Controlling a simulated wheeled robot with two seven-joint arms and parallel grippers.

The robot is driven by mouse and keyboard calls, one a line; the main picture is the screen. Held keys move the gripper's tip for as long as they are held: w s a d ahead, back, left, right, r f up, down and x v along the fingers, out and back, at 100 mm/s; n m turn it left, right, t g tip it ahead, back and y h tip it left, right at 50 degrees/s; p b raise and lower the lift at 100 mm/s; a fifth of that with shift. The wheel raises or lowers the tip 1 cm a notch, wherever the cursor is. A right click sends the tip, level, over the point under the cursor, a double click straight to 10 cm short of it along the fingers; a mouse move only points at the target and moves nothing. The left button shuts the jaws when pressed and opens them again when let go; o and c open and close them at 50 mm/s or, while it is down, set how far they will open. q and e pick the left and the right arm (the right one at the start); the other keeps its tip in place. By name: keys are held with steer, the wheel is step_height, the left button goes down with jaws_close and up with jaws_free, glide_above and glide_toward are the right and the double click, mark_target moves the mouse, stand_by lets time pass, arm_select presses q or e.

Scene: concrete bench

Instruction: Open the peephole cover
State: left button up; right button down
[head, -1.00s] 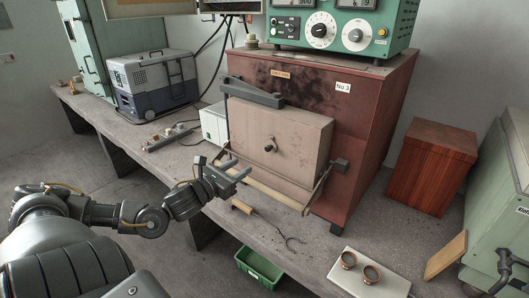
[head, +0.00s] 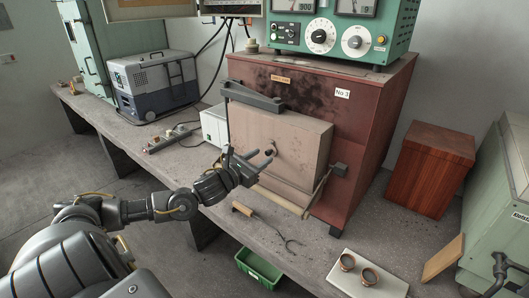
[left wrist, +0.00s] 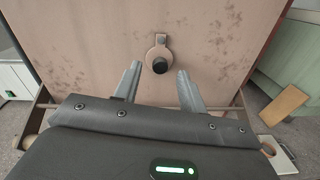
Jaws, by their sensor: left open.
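The peephole cover (left wrist: 159,55) is a small tan plate hanging from a pivot on the furnace door, with a dark round knob (left wrist: 159,65) at its lower end. In the head view the knob (head: 268,153) shows close to my left gripper's fingertips. The furnace door (head: 290,135) is a pale pinkish block on the front of the red-brown furnace (head: 375,120). My left gripper (head: 252,160) is open and empty in front of the door. In the left wrist view its two fingers (left wrist: 158,82) point at the door, with the knob between and slightly beyond their tips. My right gripper is out of view.
A handle bar (head: 280,195) runs along the door's lower front, below my left gripper. A wood-handled hooked tool (head: 265,226) and a pale slab (head: 352,280) with two copper-coloured cups lie on the bench. A green bin (head: 258,267) sits below the bench edge.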

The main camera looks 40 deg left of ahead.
mark_target(270, 150)
arm_select(q)
steer(key=shift+w+d+p, duration=0.1)
steer(key=shift+w+p, duration=0.25)
steer(key=shift+w, duration=1.05)
jaws_close()
